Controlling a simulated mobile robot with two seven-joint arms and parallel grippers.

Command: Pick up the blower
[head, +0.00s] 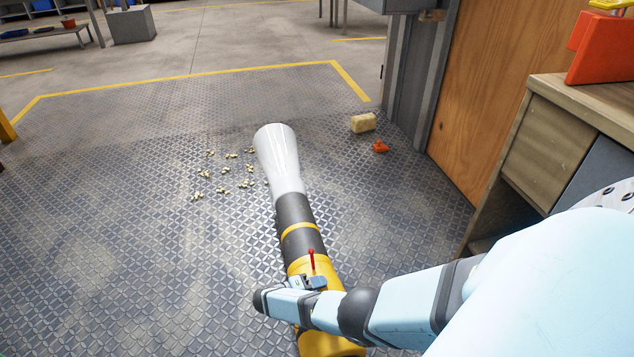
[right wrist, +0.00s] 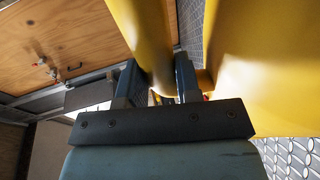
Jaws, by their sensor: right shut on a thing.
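The blower (head: 297,236) has a yellow body, a dark tube with a yellow band and a wide white nozzle. In the head view it points away from me, above the patterned metal floor. My right gripper (head: 311,284) is at its yellow body, beside a red lever. In the right wrist view the two fingers (right wrist: 160,85) close around a yellow bar of the blower (right wrist: 145,40), with more of its yellow body to the right. The near end of the blower is cut off by the frame and partly hidden by my arm. My left gripper is not in view.
Several small pale foam bits (head: 225,180) lie on the floor left of the nozzle. A yellowish block (head: 363,123) and a small orange object (head: 380,146) lie to the right. A wooden bench (head: 560,120) stands at right.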

